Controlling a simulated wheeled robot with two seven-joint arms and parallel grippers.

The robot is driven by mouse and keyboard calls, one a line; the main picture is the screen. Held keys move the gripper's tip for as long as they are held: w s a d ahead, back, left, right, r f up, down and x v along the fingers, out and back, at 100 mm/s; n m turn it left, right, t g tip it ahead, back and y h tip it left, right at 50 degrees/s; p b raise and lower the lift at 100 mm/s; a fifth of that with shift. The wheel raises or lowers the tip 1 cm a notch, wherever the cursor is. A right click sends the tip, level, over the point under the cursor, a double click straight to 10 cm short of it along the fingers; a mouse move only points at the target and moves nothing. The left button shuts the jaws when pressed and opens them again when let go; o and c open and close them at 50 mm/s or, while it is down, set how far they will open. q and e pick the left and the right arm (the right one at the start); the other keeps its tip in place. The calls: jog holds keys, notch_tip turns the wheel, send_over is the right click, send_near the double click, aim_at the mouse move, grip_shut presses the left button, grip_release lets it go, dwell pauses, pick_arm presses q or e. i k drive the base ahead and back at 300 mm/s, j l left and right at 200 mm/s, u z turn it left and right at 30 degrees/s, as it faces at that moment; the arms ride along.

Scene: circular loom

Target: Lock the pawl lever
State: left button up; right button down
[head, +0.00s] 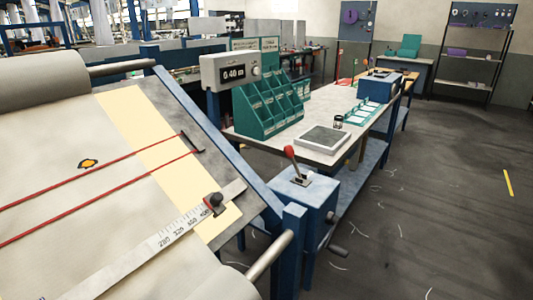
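A lever with a red knob (289,152) stands on top of a blue box (302,190) at the right end of the cloth frame. It looks like the pawl lever. Neither my left nor my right gripper is in view.
The sloping cloth bed (120,180) with red cords and a ruler (160,238) fills the left. A grey metal roller end (270,255) sits in front of the blue box. Behind is a workbench (300,140) with a green bin rack (265,105). Open floor lies to the right.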

aim_at(289, 152)
jog(key=i+l+u, duration=0.75)
jog(key=l+u, duration=0.25)
jog(key=l, duration=0.3)
jog(key=i+l+u, duration=0.2)
jog(key=l+u, duration=0.3)
jog(key=l, duration=0.3)
jog(key=l+u, duration=0.5)
jog(key=l, duration=0.35)
jog(key=k+l+u, duration=0.1)
jog(key=l+u, duration=0.35)
jog(key=l, duration=0.4)
